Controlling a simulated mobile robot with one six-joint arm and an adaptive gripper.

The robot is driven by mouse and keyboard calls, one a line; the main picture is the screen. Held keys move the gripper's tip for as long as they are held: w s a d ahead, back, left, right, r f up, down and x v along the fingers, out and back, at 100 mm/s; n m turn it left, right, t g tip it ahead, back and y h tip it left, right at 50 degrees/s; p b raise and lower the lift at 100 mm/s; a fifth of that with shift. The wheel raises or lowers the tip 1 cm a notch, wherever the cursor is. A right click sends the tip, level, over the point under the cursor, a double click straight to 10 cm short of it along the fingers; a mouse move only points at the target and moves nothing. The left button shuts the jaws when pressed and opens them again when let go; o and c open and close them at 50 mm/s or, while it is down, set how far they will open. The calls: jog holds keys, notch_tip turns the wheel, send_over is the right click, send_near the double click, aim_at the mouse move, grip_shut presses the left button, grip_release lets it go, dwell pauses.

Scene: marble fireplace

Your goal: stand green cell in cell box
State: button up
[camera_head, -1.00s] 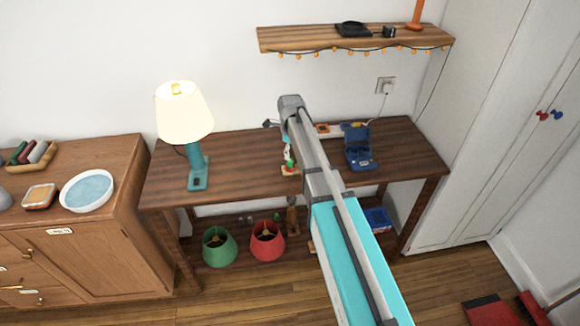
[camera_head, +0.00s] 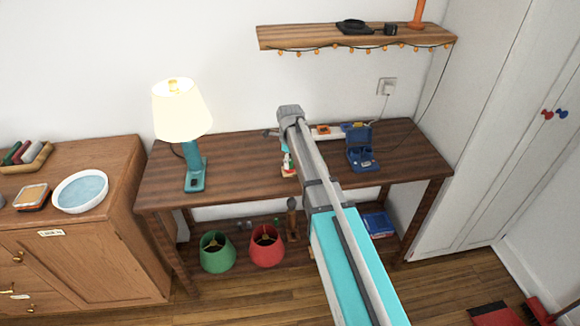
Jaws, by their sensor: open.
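My gripper (camera_head: 270,133) shows as a small dark shape left of my arm's far end, above the back of the wooden table. It is open and mostly hidden by the arm. A blue case (camera_head: 361,158) with its lid raised stands on the table right of my arm; it may be the cell box. The gripper is to its left and apart from it. I cannot make out the green cell for certain. A small stand with red and white parts (camera_head: 288,164) sits beside my arm, partly covered by it.
A lit lamp (camera_head: 194,180) stands on the table's left part. A white strip with an orange part (camera_head: 324,132) lies at the back. Green (camera_head: 217,253) and red (camera_head: 267,246) shades and a blue crate (camera_head: 379,224) are on the lower shelf. A wall shelf (camera_head: 350,37) hangs above.

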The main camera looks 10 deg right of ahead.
grip_shut()
dwell(0.4)
jog(key=shift+r, duration=0.2)
notch_tip(320, 180, up, 2)
jog(key=p, duration=0.2)
jog(key=shift+r+p, duration=0.1)
jog(key=shift+p, duration=0.2)
jog(key=s+r+p, duration=1)
jog(key=s, duration=0.4)
jog(key=shift+d+r, duration=0.2)
jog(key=shift+d, duration=0.1)
dwell(0.3)
